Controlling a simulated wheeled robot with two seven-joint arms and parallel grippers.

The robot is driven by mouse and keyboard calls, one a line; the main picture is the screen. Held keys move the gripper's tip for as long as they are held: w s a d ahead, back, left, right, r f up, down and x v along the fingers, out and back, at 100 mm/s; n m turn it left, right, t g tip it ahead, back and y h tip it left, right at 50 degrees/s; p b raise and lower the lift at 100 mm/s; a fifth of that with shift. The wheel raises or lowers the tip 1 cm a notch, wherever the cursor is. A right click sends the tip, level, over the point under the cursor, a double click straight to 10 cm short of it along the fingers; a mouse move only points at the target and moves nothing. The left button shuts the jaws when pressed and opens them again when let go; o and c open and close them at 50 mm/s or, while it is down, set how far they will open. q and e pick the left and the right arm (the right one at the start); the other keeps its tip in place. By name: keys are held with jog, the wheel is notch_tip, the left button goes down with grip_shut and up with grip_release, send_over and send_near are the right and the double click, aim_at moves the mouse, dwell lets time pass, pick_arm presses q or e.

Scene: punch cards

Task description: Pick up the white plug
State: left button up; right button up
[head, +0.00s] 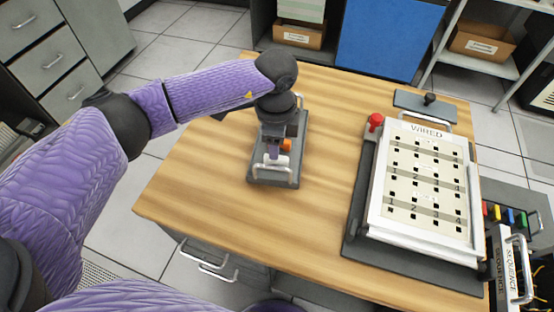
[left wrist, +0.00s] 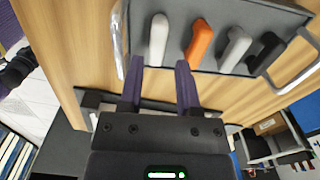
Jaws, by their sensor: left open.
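The white plug (left wrist: 158,40) stands in a dark grey tray (left wrist: 262,15) at the end of a row, beside an orange plug (left wrist: 199,42), a grey plug (left wrist: 234,47) and a black plug (left wrist: 266,53). In the head view the tray (head: 258,181) lies on the wooden table, with the white plug (head: 279,161) near its front end. My left gripper (left wrist: 159,65) is open, its two purple fingers pointing at the white plug, which lies between their lines. I see no contact. In the head view my left gripper (head: 273,152) hangs over the tray and hides part of it. My right gripper is out of view.
A white "WIRED" punch-card board (head: 425,185) stands on a dark base at the table's right, with a red knob (head: 376,121). A small dark plate (head: 424,107) with a handle lies behind it. The wooden table (head: 200,190) is clear left of and in front of the tray.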

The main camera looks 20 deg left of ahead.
pick_arm(q)
notch_tip(320, 180, down, 5)
jog(key=shift+s+r+b, duration=0.1)
jog(key=shift+s+b, duration=0.05)
jog(key=shift+b, duration=0.7)
jog(key=shift+d+r, duration=0.1)
grip_shut()
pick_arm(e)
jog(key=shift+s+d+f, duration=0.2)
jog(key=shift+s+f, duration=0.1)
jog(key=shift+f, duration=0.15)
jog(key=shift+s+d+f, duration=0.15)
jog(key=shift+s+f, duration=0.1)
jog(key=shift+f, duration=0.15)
pick_arm(q)
jog(key=shift+r, duration=0.1)
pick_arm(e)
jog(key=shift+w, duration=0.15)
pick_arm(q)
notch_tip(320, 180, up, 15)
jog(key=p, duration=0.8)
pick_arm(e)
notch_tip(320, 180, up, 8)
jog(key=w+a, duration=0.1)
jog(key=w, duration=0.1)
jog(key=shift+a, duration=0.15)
